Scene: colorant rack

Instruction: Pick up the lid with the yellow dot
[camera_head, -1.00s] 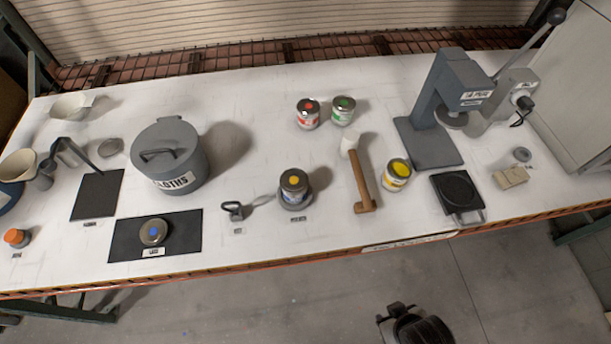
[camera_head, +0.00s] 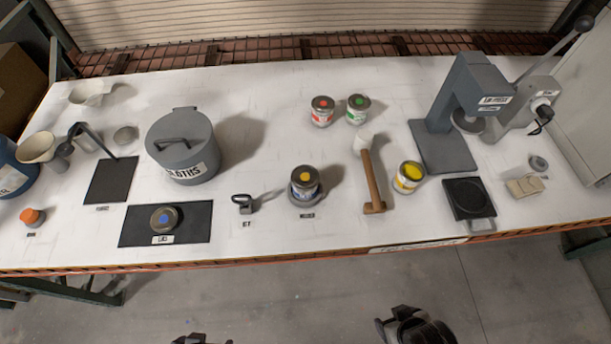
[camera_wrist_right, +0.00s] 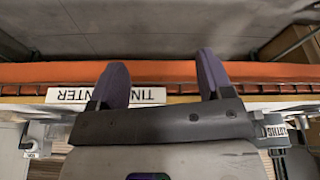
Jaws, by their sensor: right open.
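A dark round lid with a yellow-orange dot (camera_head: 305,175) sits on top of a tin with a blue and yellow label (camera_head: 305,190), standing in a round grey holder on the bench. Another lid, with a blue dot (camera_head: 164,217), lies on the black mat at the left. My right gripper (camera_head: 403,322) is in front of the bench, over the floor, well away from the lids. In the right wrist view its fingers (camera_wrist_right: 160,78) are spread and empty, facing the bench's orange edge. My left gripper (camera_head: 200,340) only just shows at the bottom edge; its jaws cannot be made out.
Red (camera_head: 322,112) and green (camera_head: 358,110) tins stand behind. A grey cloths bin (camera_head: 183,150) is at the left, a lever press (camera_head: 465,115) at the right.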

